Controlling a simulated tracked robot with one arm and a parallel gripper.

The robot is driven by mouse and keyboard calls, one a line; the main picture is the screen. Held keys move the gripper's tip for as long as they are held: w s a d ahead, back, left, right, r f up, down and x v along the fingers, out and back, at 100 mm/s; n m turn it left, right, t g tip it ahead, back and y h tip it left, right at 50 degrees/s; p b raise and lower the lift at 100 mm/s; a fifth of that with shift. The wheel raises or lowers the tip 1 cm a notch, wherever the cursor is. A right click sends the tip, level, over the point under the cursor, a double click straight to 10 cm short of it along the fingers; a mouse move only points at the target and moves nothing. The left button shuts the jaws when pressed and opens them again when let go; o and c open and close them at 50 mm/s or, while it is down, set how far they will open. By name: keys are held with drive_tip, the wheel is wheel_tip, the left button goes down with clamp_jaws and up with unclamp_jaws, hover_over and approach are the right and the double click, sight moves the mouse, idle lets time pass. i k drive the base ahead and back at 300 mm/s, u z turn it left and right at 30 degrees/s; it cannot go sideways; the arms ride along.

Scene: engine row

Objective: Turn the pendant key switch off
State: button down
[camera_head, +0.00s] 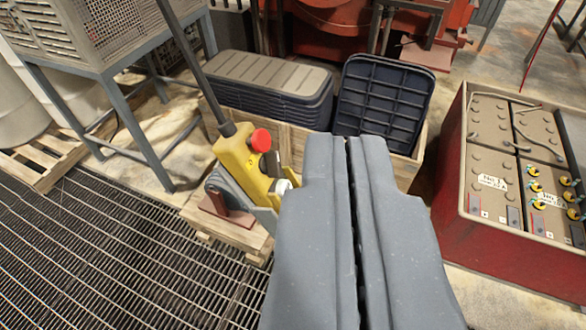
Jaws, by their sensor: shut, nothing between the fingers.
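The yellow pendant (238,158) sits tilted in a grey holder, left of centre, with a red mushroom button (260,140) on its upper end. A black cable runs up from it. A small silver round part (283,186) shows on its right side beside my gripper; I cannot tell whether it is the key switch or how it is set. My gripper (347,140) is shut, with only a thin dark gap between its grey fingers. It is large in the foreground, just right of the pendant, and hides part of that side. I cannot tell whether it touches the pendant.
A wooden crate (408,165) behind holds stacked dark lids (270,80) and an upright dark tray (382,100). A red battery box (485,240) stands at right. A blue-grey metal stand (95,75) is at upper left. Floor grating (110,260) lies at lower left.

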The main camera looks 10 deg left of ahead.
sight(269, 164)
drive_tip(key=k, duration=0.8)
drive_tip(key=u, duration=1.3)
drive_tip(key=i, duration=0.65)
drive_tip(key=z, duration=1.4)
